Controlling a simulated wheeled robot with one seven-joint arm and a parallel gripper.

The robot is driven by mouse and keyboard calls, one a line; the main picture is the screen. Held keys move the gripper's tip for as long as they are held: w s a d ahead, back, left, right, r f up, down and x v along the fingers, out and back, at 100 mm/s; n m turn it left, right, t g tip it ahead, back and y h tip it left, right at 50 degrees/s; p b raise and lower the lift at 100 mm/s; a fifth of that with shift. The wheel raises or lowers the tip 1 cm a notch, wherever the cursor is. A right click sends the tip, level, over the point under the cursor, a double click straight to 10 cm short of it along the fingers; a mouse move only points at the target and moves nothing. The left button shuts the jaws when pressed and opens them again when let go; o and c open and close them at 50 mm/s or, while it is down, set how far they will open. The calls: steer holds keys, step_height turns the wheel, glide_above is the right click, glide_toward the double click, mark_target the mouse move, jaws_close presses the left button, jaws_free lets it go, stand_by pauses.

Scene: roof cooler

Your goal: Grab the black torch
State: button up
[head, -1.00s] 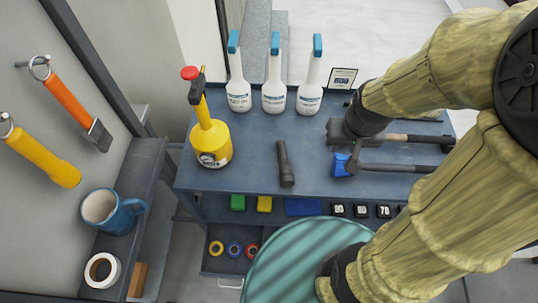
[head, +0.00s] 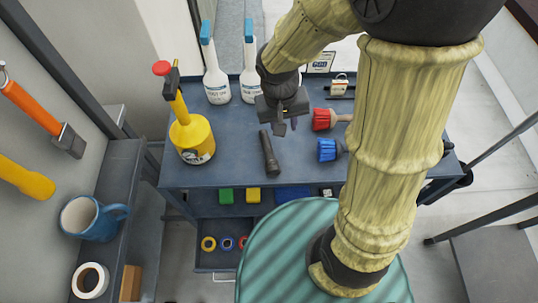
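The black torch (head: 269,153) lies on the blue-grey workbench top (head: 225,174), near its front edge, pointing roughly front to back. My gripper (head: 287,128) is above the bench, just behind and to the right of the torch's far end. Two separate dark fingers point down with a gap between them, and nothing shows between them. In the picture the torch and the fingers appear apart.
A yellow pump sprayer (head: 191,138) stands left of the torch. White spray bottles (head: 215,78) with blue tops stand behind. A red brush (head: 325,119) and a blue brush (head: 328,150) lie to the right.

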steer(key=w+a+f+h, duration=0.1)
steer(key=a+f+h, duration=0.1)
steer(key=a, duration=0.6)
steer(key=shift+w+a+f+n, duration=0.2)
steer(key=shift+a+f+n, duration=0.1)
steer(key=shift+a+f, duration=0.1)
glide_above(268, 156)
steer(key=a, duration=0.1)
steer(key=f, duration=1.1)
steer(key=shift+s+a+f, duration=0.15)
steer(key=shift+a+f, duration=0.05)
steer(key=shift+f, duration=0.1)
steer(key=shift+x, duration=2.6)
